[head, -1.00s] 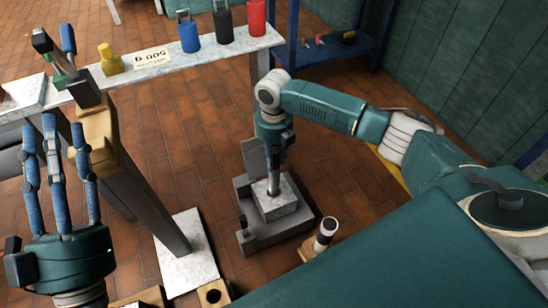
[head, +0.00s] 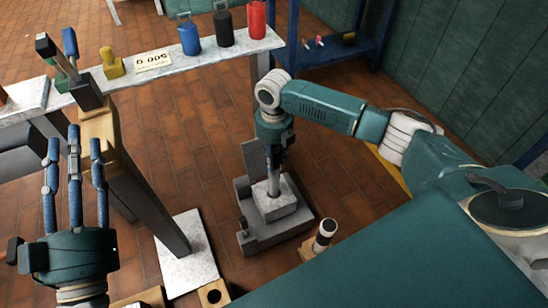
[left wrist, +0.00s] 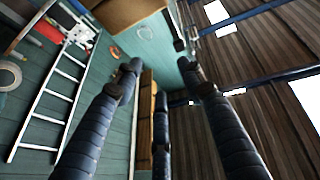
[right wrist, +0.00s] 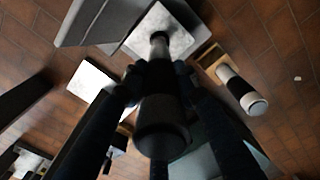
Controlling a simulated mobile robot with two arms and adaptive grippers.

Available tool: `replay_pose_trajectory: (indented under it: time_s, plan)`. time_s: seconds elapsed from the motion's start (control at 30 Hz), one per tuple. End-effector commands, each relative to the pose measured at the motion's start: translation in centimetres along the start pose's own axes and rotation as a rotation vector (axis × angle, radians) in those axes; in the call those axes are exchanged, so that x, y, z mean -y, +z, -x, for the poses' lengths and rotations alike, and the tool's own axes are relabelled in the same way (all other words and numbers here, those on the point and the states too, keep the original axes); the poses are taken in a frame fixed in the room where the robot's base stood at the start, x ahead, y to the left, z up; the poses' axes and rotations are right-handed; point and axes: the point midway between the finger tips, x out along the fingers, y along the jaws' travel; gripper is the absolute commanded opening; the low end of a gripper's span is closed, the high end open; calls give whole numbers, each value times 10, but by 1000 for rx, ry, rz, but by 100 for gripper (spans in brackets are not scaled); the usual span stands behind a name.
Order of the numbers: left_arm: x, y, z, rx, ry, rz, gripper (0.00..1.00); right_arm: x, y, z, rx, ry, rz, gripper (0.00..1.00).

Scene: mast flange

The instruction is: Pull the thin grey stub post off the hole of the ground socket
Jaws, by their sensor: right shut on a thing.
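The thin grey stub post (head: 273,181) stands upright in the hole of the ground socket (head: 275,206), a pale block on a dark grey base on the floor. My right gripper (head: 276,150) comes down from above and is shut on the post's upper part. In the right wrist view the post (right wrist: 160,112) runs between my fingers toward the pale socket top (right wrist: 150,37); the fingers hide part of it. My left gripper (head: 74,150) is held up at the far left, open and empty, with its fingers apart; they also show in the left wrist view (left wrist: 158,90).
A dark post with a white band (head: 323,235) stands in a wooden block just right of the socket. A tall post on a white floor plate (head: 189,270) stands to the left. A bench (head: 140,75) with weights is behind. Brick floor between bench and socket is clear.

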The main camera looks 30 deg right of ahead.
Motion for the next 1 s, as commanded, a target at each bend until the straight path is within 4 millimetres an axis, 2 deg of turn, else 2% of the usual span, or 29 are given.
replay_pose_trajectory:
  time_s: [0.43, 0.77, 1.0]
  plan:
    - [4, 24, 4, 109, -8, -4, 40, 0, 0, 5, 1, 1, 0, 0]
    - [3, 30, 4, 158, -7, -3, 40, 0, 0, 8, 1, 1, 0, 0]
    - [2, 44, 7, 214, -4, -2, 40, 0, 0, 10, 1, 1, 0, 0]
